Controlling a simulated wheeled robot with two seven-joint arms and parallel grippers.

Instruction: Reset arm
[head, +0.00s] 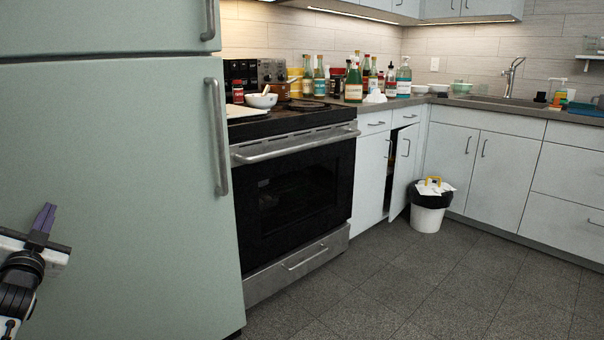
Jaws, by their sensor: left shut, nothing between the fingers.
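My left gripper (46,216) is at the left edge of the head view, in front of the light green fridge door. Its purple fingers are together and point up, with nothing between them. It looks apart from the fridge handle (217,137). Part of my left arm (20,280) shows below it. My right gripper and right arm are out of the picture.
The fridge (130,200) fills the left side. Beside it stands a coil stove (295,190) with its oven door shut. A cabinet door (404,168) stands ajar beside a white bin (430,212). Bottles crowd the counter. The floor (420,290) in front is clear.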

